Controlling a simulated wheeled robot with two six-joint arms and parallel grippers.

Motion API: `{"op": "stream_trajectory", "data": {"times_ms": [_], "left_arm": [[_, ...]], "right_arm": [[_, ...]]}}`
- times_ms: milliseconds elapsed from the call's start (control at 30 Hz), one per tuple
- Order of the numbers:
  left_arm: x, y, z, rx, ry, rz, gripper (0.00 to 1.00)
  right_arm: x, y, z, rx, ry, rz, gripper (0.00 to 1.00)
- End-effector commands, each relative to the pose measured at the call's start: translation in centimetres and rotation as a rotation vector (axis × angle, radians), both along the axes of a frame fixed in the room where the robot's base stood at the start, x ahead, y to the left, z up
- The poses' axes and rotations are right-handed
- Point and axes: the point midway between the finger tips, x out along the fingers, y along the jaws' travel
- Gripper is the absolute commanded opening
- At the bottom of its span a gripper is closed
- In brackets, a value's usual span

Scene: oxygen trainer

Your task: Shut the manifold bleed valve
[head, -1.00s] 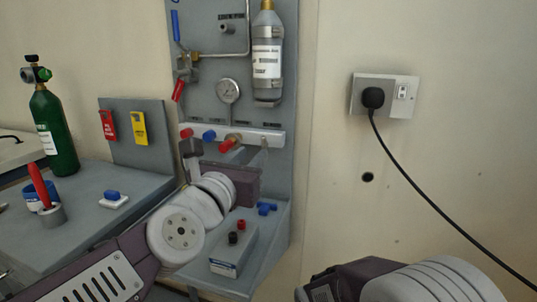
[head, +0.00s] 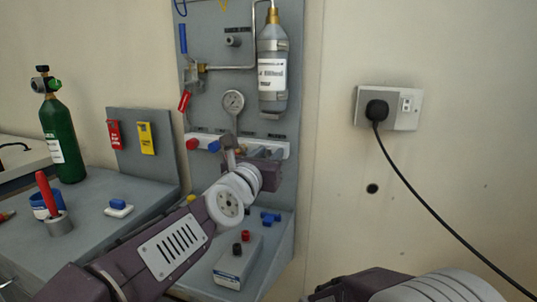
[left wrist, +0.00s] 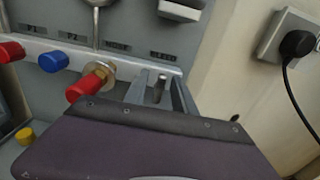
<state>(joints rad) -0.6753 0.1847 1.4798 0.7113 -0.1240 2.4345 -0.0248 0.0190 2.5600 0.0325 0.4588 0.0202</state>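The manifold (head: 278,149) is a white bar on the grey wall panel, with red and blue knobs. In the left wrist view, the bleed valve (left wrist: 159,90) is a small grey stem below the "BLEED" label, at the bar's right end. My left gripper (left wrist: 160,84) is open, with one finger on each side of this stem. Gaps show between the stem and the fingers, and the gripper body hides the stem's lower part. In the head view the gripper body covers most of the valve. My right arm shows at the bottom right, its fingers out of frame.
A red knob on a brass fitting (left wrist: 90,82) sits close left of my left fingers. Above are a gauge (head: 233,101) and a bottle (head: 273,75). A small box (head: 238,262) stands on the shelf below. A plugged socket (head: 404,107) is on the right wall.

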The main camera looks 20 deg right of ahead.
Motion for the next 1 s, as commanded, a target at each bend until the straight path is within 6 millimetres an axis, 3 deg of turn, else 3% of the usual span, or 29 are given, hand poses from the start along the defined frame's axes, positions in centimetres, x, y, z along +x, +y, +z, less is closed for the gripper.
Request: {"op": "stream_trajectory", "data": {"times_ms": [33, 133, 567, 1000], "left_arm": [[-0.01, 0.01, -0.01, 0.0, 0.0, 0.0, 0.26], [-0.02, 0.01, 0.0, 0.0, 0.0, 0.0, 0.0], [-0.06, -0.01, -0.01, 0.042, -0.029, 0.0, 0.0], [-0.13, -0.13, -0.04, 0.331, -0.223, 0.0, 0.0]], "right_arm": [[0.0, 0.0, -0.01, 0.0, 0.0, 0.0, 0.32], [0.0, 0.0, -0.01, 0.0, 0.0, 0.0, 0.32], [0.0, 0.0, 0.0, 0.0, 0.0, 0.0, 0.32], [0.0, 0.0, 0.07, 0.0, 0.0, 0.0, 0.32]]}}
